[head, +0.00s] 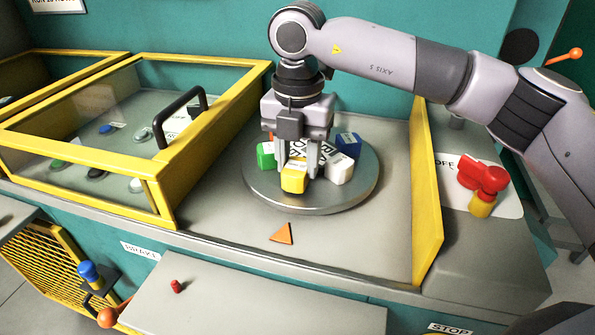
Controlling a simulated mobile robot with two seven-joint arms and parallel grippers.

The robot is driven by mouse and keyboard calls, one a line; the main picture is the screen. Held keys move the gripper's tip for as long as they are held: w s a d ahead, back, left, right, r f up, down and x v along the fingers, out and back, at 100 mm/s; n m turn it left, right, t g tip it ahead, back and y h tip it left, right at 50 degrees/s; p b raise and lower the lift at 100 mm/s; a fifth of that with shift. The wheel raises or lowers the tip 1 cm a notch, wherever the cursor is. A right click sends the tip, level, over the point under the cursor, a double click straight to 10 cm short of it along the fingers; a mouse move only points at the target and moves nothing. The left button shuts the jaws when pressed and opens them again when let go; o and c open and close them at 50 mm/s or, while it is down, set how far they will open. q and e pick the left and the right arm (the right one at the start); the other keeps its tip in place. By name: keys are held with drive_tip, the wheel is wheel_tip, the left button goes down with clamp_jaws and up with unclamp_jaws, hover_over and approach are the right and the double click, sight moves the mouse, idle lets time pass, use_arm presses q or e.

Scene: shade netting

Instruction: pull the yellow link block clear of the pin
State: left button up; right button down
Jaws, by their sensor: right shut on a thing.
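The yellow link block (294,177) sits at the front of a ring of blocks on a round grey turntable (330,200). My right gripper (298,172) points down from above, its two fingers on either side of the yellow block and shut on it. A green block (266,156), a white block (339,169) and a blue block (348,144) stand close around. A black-and-white patterned piece (299,150) shows between the fingers. The pin is hidden, so I cannot tell whether the block is still around it. My left gripper is not in view.
An orange triangle (282,233) marks the grey bench before the turntable. A yellow-framed clear cover (90,158) with a black handle stands left. A yellow rail (425,190) and a red-and-yellow switch (483,183) are right. The bench front is mostly clear.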

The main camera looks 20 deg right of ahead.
sight(298, 163)
drive_tip(key=shift+r, duration=0.5)
drive_tip(key=shift+r+p, duration=0.3)
drive_tip(key=shift+p, duration=0.2)
drive_tip(key=shift+r+p, duration=1)
drive_tip(key=shift+r, duration=0.65)
drive_tip(key=shift+r+p, duration=1.3)
drive_tip(key=shift+r, duration=0.7)
